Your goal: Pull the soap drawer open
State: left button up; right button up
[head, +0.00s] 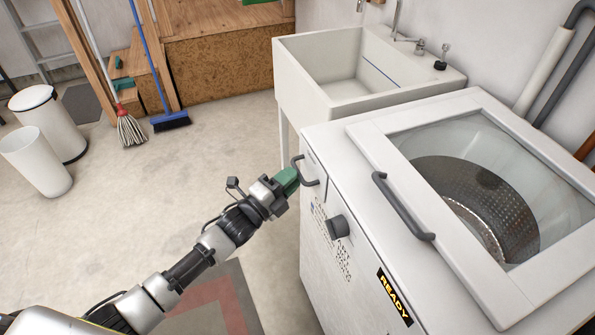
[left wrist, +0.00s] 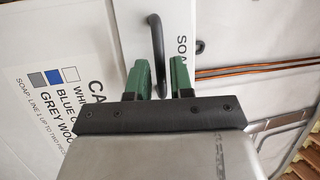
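The soap drawer (head: 314,168) is at the upper left of the white washer's front and looks closed. Its dark handle (head: 305,172) is a curved bar. My left gripper (head: 289,180), with green fingers, is right at this handle. In the left wrist view the left gripper (left wrist: 162,74) is open, with a gap between its fingers. The letters "SOA" show beside the handle. My right gripper is not in view.
The washer (head: 345,260) has a dark knob (head: 338,227) below the drawer and a lid handle (head: 402,207) on top. A white sink (head: 345,75) stands behind it. A mop (head: 128,128), a broom (head: 170,121) and bins are at the back left.

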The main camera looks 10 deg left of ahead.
pick_arm(q)
jog(key=shift+x, duration=1.4)
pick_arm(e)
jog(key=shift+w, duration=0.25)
pick_arm(q)
jog(key=shift+c, duration=0.5)
grip_shut()
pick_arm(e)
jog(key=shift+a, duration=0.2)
pick_arm(q)
jog(key=s+a+p, duration=0.2)
jog(key=s+a, duration=0.5)
jog(key=a, duration=0.3)
jog(key=shift+a+p, duration=0.3)
jog(key=shift+a, duration=0.1)
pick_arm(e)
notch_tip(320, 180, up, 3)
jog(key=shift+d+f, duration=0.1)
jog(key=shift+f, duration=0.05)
pick_arm(q)
jog(key=shift+s, duration=0.1)
jog(key=shift+o, duration=0.5)
grip_release()
